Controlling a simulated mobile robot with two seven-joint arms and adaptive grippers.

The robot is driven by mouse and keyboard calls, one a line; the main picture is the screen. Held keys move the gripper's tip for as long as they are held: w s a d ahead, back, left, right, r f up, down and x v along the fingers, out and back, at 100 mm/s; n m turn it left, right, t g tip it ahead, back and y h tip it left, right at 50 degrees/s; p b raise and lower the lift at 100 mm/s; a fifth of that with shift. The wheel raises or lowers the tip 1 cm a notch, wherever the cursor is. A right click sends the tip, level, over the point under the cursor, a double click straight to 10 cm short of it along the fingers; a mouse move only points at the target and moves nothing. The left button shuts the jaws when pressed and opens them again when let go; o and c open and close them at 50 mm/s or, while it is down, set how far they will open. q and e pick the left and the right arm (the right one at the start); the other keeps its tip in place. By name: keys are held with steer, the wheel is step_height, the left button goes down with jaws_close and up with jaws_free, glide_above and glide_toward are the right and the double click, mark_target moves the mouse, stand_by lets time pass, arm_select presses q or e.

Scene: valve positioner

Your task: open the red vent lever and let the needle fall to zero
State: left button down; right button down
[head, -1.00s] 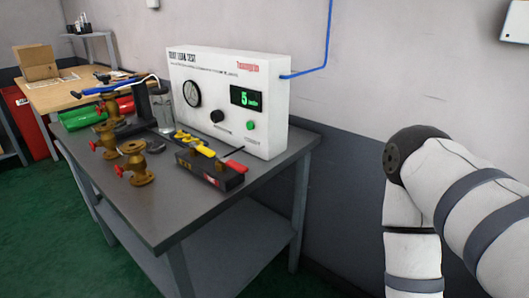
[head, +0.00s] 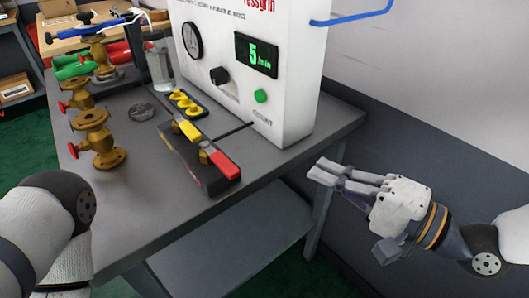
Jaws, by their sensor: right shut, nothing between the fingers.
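The red lever (head: 224,165) lies along the right end of a dark block (head: 200,171) near the front of the bench. A yellow lever (head: 188,130) sits on the same block to its left. The round dial gauge (head: 192,41) is on the white test box (head: 285,100); its needle is too small to read. My right gripper (head: 328,173) is shut and empty, right of the red lever and apart from it, beyond the bench's right edge. My left arm shows at lower left, but its gripper is out of view.
The box's display (head: 257,55) reads 5 in green, above a green button (head: 261,96). Brass valves (head: 97,140) stand at the bench's left. Yellow fittings (head: 186,104) lie behind the block. The bench (head: 155,205) is bare at its front.

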mark_target(218, 158)
steer(key=shift+a, duration=0.1)
steer(key=w+a, duration=0.4)
steer(key=a, duration=0.6)
steer(key=shift+a, duration=0.4)
